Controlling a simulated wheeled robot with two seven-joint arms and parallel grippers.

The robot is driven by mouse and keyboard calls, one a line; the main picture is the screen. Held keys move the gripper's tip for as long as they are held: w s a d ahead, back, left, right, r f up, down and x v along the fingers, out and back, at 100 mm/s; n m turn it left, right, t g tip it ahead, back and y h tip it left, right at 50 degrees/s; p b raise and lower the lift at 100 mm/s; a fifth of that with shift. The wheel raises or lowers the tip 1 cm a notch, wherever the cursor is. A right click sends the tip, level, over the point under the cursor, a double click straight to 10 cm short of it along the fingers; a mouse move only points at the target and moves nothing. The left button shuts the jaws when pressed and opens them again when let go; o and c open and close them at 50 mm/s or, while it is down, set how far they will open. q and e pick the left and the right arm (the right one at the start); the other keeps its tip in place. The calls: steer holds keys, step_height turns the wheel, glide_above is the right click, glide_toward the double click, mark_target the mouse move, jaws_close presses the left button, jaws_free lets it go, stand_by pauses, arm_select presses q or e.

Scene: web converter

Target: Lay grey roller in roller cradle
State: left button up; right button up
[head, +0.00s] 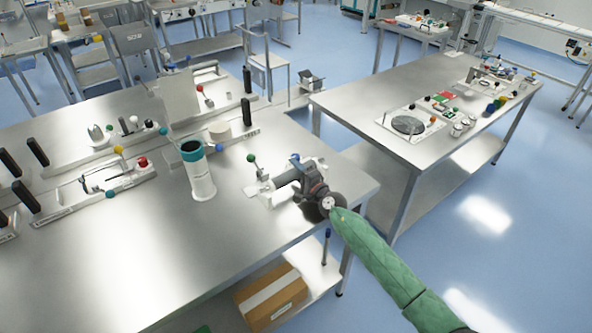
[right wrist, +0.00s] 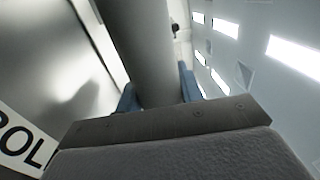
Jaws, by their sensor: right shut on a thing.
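My right gripper (head: 300,178) is over the right end of the near steel table. In the right wrist view its two blue fingertips (right wrist: 158,92) are closed on either side of the grey roller (right wrist: 138,45), a smooth thick cylinder. In the head view the roller (head: 284,179) shows as a short grey piece left of the gripper, partly hidden by it. A white base (head: 258,190), which looks like the roller cradle, lies under and beside it. I cannot tell whether the roller touches it. My left gripper is not in view.
A white cylinder with a teal top (head: 199,172) stands left of the gripper. A green-knobbed lever (head: 251,159) rises beside the base. White fixtures with coloured knobs (head: 130,172) fill the table's left. The table's front (head: 160,260) is clear. A label (right wrist: 25,148) shows in the wrist view.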

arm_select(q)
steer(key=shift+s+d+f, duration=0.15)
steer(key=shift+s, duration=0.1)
arm_select(e)
steer(key=shift+f, duration=0.1)
stand_by(0.3)
arm_select(q)
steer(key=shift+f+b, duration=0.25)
steer(key=shift+b, duration=0.15)
arm_select(e)
steer(key=shift+s+f, duration=0.1)
steer(key=shift+f, duration=0.2)
